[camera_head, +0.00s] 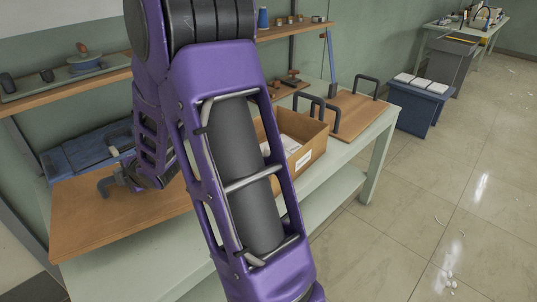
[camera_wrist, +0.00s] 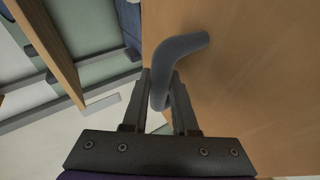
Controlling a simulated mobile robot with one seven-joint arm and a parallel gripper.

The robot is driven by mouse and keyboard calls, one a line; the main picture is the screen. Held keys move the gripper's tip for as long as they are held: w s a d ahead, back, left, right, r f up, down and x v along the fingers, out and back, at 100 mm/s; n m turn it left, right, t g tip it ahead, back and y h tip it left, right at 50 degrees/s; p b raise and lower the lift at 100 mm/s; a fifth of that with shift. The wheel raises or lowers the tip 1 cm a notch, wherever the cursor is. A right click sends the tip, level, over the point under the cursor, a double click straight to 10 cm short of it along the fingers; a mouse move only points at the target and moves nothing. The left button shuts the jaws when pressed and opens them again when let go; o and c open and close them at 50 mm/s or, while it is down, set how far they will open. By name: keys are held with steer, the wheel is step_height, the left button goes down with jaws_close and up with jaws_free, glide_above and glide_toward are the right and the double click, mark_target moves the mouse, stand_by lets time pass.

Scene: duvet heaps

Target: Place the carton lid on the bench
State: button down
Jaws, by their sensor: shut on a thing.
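The carton lid looks like a flat brown panel (camera_head: 85,220) with a grey bent handle (camera_head: 106,185), over the left part of the pale bench (camera_head: 150,260). My gripper (camera_head: 122,178) is at this handle. In the wrist view my gripper (camera_wrist: 160,98) is shut on the grey handle (camera_wrist: 180,46) of the brown lid (camera_wrist: 250,80). I cannot tell whether the lid touches the bench top or is slightly above it. My arm hides part of the lid. An open carton (camera_head: 312,148) with white contents stands further right on the bench.
A brown board with grey handles (camera_head: 352,112) lies at the bench's right end. A blue tray (camera_head: 85,153) is behind the lid. A shelf (camera_head: 65,90) runs above the bench. A blue bin (camera_head: 418,106) stands on the floor beyond; the floor at right is mostly clear.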

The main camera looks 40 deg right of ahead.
mark_target(127, 194)
steer(key=s+f+n+y+b, duration=0.1)
steer(key=f+y, duration=0.1)
steer(key=shift+s+f+n+g+b, duration=0.3)
steer(key=shift+s+f+n+b, duration=0.05)
steer(key=shift+f+n+b, duration=0.05)
steer(key=shift+s+f+n+y, duration=0.4)
steer(key=shift+s+f, duration=0.05)
steer(key=shift+s, duration=0.05)
step_height(127, 194, down, 10)
steer(key=b, duration=0.3)
steer(key=c, duration=0.7)
jaws_free()
steer(key=shift+f, duration=0.1)
